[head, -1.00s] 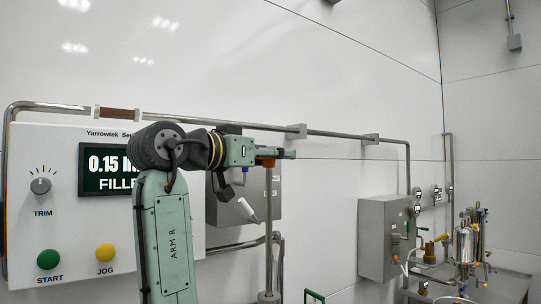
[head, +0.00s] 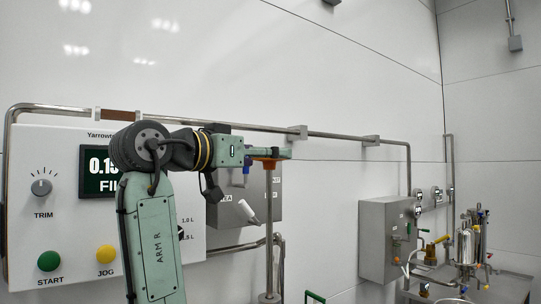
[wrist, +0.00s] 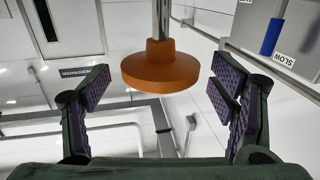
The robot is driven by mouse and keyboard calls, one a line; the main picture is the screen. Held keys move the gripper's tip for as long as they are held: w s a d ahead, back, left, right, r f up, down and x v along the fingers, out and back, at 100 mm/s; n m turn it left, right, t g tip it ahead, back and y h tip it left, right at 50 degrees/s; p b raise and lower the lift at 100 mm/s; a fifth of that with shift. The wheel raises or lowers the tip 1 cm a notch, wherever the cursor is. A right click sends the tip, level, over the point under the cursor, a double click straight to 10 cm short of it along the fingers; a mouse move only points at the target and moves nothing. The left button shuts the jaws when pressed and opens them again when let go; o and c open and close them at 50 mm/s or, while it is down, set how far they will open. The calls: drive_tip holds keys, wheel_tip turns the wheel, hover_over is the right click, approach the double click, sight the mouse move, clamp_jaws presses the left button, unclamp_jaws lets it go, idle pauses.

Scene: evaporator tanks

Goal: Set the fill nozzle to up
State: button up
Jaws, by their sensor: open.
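My gripper (wrist: 158,88) is open, with its two dark padded fingers well apart. An orange round cap (wrist: 160,66) on a steel rod (wrist: 161,18) sits between the fingers in the wrist view, with clear gaps on both sides. In the head view the orange cap (head: 265,156) is at the top of an upright steel post (head: 269,215), partly hidden by my gripper (head: 284,153). No label marks the fill nozzle, so I cannot tell for certain whether this orange-capped post is it.
A grey box (head: 228,212) behind the post carries a blue lever (head: 246,178) and a white-tipped lever (head: 247,211). The blue lever (wrist: 273,36) shows beside a SLOW label in the wrist view. A control panel (head: 50,150) stands left; pipes run along the wall.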

drive_tip(key=v, duration=0.9)
drive_tip(key=shift+s+a, duration=0.2)
